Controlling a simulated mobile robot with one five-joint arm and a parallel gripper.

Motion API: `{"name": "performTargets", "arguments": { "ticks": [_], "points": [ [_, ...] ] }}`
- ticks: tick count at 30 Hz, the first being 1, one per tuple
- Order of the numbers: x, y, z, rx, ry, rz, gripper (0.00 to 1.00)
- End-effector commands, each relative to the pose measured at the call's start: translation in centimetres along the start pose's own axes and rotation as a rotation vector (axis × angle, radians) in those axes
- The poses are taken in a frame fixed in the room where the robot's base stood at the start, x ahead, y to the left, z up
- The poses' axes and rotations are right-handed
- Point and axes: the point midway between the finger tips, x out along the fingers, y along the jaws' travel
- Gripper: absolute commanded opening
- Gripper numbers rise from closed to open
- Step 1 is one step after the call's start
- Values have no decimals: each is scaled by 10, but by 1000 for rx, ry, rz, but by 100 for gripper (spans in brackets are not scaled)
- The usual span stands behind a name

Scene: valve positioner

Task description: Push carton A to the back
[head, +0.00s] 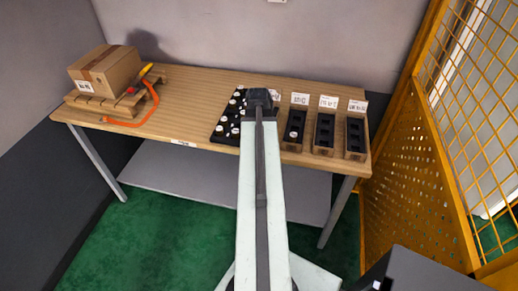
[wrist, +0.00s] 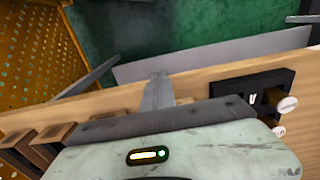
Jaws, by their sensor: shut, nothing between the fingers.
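A brown cardboard carton (head: 104,72), the only one in view, sits upright on a small wooden pallet (head: 92,105) at the left end of the workbench. Its white label is too small to read. My gripper (head: 258,96) is at the bench's middle right, beside a black tray, well to the right of the carton and apart from it. In the wrist view my gripper (wrist: 157,97) shows as a narrow grey shape over the bench's front edge, shut and empty. The carton is not in the wrist view.
An orange strap (head: 139,117) and a yellow-and-red item (head: 143,76) lie beside the carton. A black tray (head: 222,134) holds white-topped pieces. Several labelled wooden bins (head: 325,148) stand right. The bench (head: 188,100) is clear between carton and tray. An orange mesh fence (head: 408,150) stands right.

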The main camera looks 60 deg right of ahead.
Motion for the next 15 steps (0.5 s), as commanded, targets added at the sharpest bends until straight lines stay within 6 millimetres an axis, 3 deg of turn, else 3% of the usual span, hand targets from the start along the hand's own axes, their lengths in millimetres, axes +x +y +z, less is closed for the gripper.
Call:
{"name": "performTargets", "arguments": {
  "ticks": [1,6,15],
  "points": [
    [11,0,-7,1,0,0,0],
    [3,-1,-37,1,0,0,0],
    [3,0,-40,1,0,0,0]
  ]
}}
